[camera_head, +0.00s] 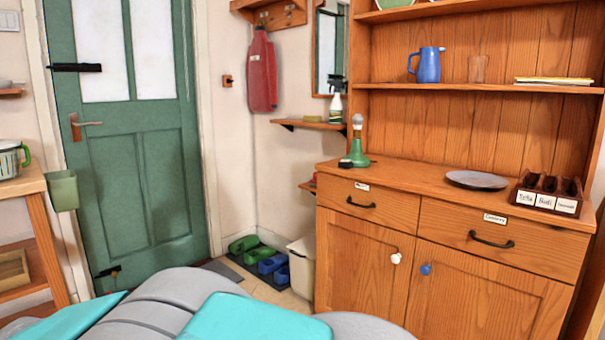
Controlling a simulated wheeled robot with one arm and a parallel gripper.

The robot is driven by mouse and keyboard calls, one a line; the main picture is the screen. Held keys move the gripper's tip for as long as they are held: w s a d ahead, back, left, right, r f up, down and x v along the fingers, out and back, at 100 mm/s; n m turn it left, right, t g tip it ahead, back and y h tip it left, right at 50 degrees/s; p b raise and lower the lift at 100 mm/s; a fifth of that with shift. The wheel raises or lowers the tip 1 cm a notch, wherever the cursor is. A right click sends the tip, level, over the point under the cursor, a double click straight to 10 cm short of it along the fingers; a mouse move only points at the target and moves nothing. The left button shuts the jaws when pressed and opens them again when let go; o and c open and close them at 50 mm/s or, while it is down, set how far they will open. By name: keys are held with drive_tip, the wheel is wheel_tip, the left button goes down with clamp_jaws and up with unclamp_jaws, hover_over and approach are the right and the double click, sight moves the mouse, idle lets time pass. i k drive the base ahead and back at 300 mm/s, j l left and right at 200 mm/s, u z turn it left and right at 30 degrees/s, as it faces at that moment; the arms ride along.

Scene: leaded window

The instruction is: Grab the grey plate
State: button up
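The grey plate (477,180) is a flat, round, dark grey dish. It lies on the counter of the wooden dresser (383,180), at the right of the head view, near the counter's front edge. Nothing covers it. My gripper is not in view. Only grey and turquoise parts of my own body show along the bottom of the picture, well in front of the dresser and apart from the plate.
A wooden compartment box (548,193) with labels stands just right of the plate. A green lamp base (356,154) stands left on the counter. A shelf above holds a blue jug (428,66) and a glass (477,69). A white bin (302,266) stands beside the dresser.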

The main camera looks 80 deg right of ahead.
sight(479, 180)
drive_tip(key=z, duration=3.8)
drive_tip(key=i+l+z, duration=0.2)
drive_tip(key=i, duration=0.75)
drive_tip(key=k+j, duration=0.1)
drive_tip(key=i+l, duration=0.1)
